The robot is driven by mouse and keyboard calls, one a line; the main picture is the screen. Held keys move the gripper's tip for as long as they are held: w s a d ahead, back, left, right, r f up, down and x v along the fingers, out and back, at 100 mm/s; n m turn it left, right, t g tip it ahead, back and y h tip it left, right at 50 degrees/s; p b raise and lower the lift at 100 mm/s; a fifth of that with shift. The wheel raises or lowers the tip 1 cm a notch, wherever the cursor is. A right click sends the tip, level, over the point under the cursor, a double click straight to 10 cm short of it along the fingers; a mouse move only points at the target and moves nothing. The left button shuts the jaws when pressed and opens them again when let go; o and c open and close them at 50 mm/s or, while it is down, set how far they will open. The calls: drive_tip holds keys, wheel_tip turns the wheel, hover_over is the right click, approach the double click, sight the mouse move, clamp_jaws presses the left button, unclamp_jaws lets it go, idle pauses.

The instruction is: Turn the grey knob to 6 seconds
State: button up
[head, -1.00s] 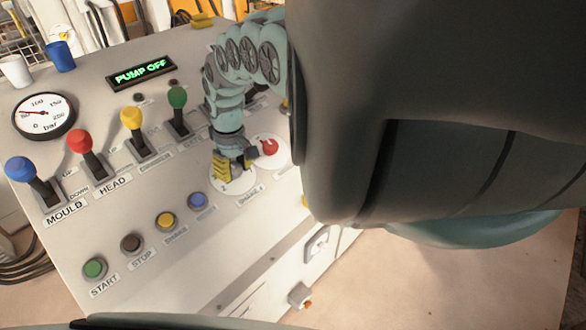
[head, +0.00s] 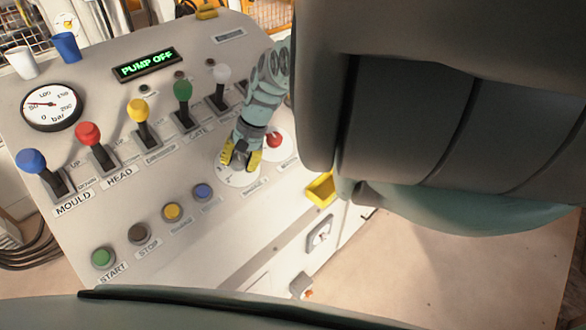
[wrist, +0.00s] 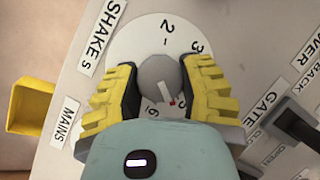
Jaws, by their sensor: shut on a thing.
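The grey knob (wrist: 158,72) sits on a white round dial (wrist: 128,45) labelled SHAKE s in the wrist view. Its white pointer with a red tip points down and slightly right, a little to the right of the 6. The 2 and 3 show at the top and upper right; the other numbers are mostly hidden by the fingers. My gripper (wrist: 160,88) is shut on the knob, with one yellow-and-black finger on each side. In the head view my gripper (head: 240,156) stands over the same dial (head: 240,178), and the knob is hidden.
A red knob (head: 274,139) on another white dial is close to the right of my gripper. Levers with coloured balls, such as the green one (head: 183,90), stand behind. Buttons (head: 172,211) line the front. A yellow part (head: 320,189) sticks out at the panel's right edge.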

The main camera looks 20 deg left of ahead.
drive_tip(key=m+p, duration=0.1)
drive_tip(key=m, duration=0.1)
drive_tip(key=m+y+p, duration=0.2)
drive_tip(key=m, duration=0.1)
drive_tip(key=shift+s+d+m, duration=0.1)
drive_tip(key=shift+s+m, duration=0.15)
drive_tip(key=shift+m, duration=0.05)
drive_tip(key=shift+y, duration=0.3)
drive_tip(key=o, duration=1.2)
drive_tip(key=shift+w, duration=0.15)
drive_tip(key=shift+w, duration=0.1)
drive_tip(key=shift+w+d+r, duration=0.15)
drive_tip(key=shift+d+r, duration=0.05)
drive_tip(key=shift+r, duration=0.2)
drive_tip(key=v, duration=1)
drive_tip(key=shift+d+r, duration=0.25)
drive_tip(key=shift+r, duration=0.15)
